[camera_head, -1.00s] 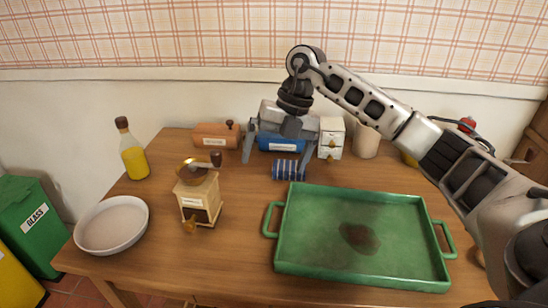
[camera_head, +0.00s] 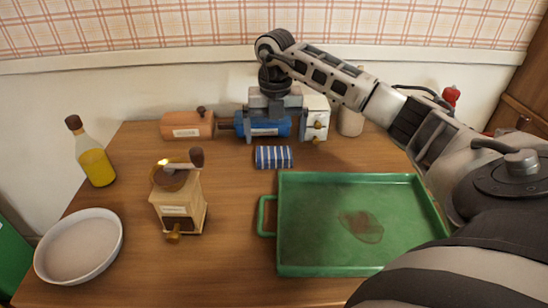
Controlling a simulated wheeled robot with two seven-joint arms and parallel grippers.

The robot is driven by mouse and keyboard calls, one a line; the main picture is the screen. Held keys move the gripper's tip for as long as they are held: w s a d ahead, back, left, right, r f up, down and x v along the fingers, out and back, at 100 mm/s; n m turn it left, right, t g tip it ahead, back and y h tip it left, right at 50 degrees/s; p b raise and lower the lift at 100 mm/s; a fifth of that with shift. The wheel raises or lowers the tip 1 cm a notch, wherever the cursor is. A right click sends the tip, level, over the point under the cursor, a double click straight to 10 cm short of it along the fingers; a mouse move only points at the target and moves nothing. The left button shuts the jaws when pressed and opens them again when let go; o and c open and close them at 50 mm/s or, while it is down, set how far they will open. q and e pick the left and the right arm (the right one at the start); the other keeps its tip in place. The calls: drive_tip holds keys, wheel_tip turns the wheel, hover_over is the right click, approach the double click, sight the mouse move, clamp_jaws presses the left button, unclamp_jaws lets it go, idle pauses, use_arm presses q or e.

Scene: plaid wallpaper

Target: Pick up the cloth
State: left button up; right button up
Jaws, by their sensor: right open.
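A small blue-and-white striped cloth (camera_head: 273,157) lies folded or rolled on the wooden table, just behind the green tray. My right gripper (camera_head: 275,137) points down with its fingers spread wide, above and slightly behind the cloth, in front of the blue container. It is open and holds nothing. The fingers do not appear to touch the cloth. The green tray (camera_head: 290,257) lies in front of the cloth and has a brown stain (camera_head: 361,226) on its floor. My right arm hides the tray's right side. My left gripper is not in view.
Behind the cloth stand an orange-brown container (camera_head: 187,126), a blue container (camera_head: 265,127) and a small white drawer box (camera_head: 315,118). A coffee grinder (camera_head: 180,203), a yellow bottle (camera_head: 95,165) and a white bowl (camera_head: 80,245) stand at left. Bare table lies left of the cloth.

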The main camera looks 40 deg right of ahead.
sight(274, 153)
wheel_tip(274, 153, down, 5)
drive_tip(key=shift+a+f, duration=0.1)
drive_tip(key=c, duration=0.9)
drive_tip(key=shift+c, duration=0.2)
drive_tip(key=shift+r, duration=0.8)
drive_tip(key=s+a+r+p, duration=0.1)
drive_tip(key=s+a+r, duration=0.5)
drive_tip(key=a+r, duration=0.5)
drive_tip(key=shift+s+a+r, duration=0.15)
drive_tip(key=shift+a+r, duration=0.1)
drive_tip(key=shift+a, duration=0.55)
